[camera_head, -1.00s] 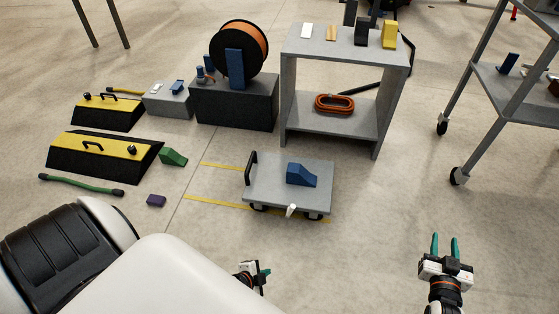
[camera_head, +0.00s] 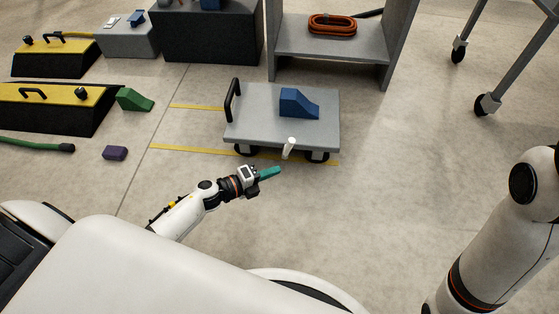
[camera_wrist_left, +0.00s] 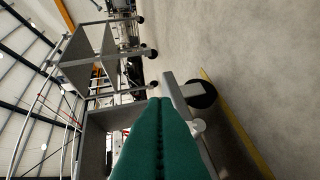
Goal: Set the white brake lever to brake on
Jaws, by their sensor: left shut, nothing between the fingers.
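The white brake lever (camera_head: 289,148) sticks out at the front edge of the grey platform cart (camera_head: 250,110). In the left wrist view a white piece (camera_wrist_left: 198,127), likely the lever, shows just right of the green fingertips, partly hidden. My left gripper (camera_head: 272,172) is shut and empty, its green fingers just in front of and slightly left of the lever. The closed fingers (camera_wrist_left: 160,135) fill the lower middle of the wrist view. I cannot tell whether they touch the lever. My right arm shows at the right, but its gripper is out of view.
A blue wedge (camera_head: 298,104) lies on the cart, and a black handle (camera_head: 232,100) stands at its left end. Yellow floor lines (camera_head: 190,149) run beside and under the cart. A grey shelf (camera_head: 330,50) stands behind. The floor right of the cart is clear.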

